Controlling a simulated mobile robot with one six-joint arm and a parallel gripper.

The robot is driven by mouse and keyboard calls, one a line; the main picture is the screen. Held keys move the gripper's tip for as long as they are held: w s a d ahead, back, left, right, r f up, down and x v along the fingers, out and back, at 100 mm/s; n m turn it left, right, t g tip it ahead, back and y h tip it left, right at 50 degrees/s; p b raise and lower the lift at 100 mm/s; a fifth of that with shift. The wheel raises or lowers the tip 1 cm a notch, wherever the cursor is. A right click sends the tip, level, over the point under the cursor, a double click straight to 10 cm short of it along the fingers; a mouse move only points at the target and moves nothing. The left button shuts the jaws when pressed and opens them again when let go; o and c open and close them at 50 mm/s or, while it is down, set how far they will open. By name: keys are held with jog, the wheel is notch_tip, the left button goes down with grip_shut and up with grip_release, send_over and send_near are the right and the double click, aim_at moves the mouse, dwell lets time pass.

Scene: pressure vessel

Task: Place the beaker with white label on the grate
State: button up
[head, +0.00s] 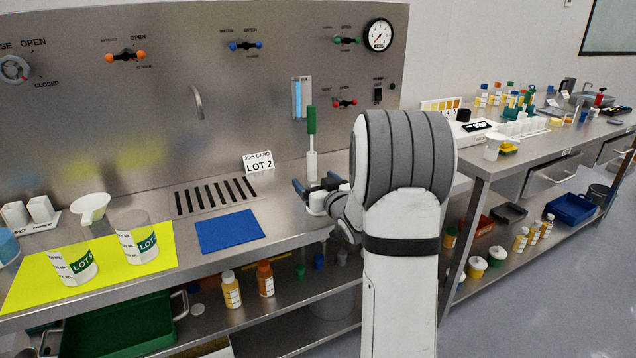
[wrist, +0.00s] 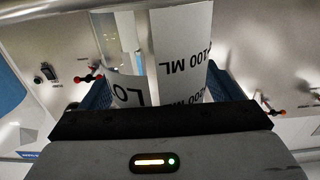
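A glass beaker with a white label (wrist: 128,92) fills the space between my fingers in the wrist view. "LO" shows on the label, and a white "100 ML" panel shows beside it. My gripper (head: 318,186) appears shut on this beaker, a blue finger on each side. In the head view it is over the bench, right of the grate and the blue mat, and the beaker is hard to make out there. The grate (head: 216,195), a row of dark slots in the bench top, has nothing on it.
Two beakers with green labels (head: 77,264) (head: 137,240) stand on a yellow mat (head: 38,290). A blue mat (head: 229,231) lies in front of the grate. A job card (head: 258,162) stands behind it. A green-topped white object (head: 311,140) stands upright beyond my gripper.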

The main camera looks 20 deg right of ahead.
jog(key=shift+r+p, duration=0.15)
jog(key=shift+p, duration=0.5)
jog(key=s, duration=0.2)
jog(key=s+b, duration=0.1)
jog(key=s, duration=0.4)
jog(key=shift+s+a, duration=0.25)
jog(key=shift+s, duration=0.1)
jog(key=shift+s+a, duration=0.1)
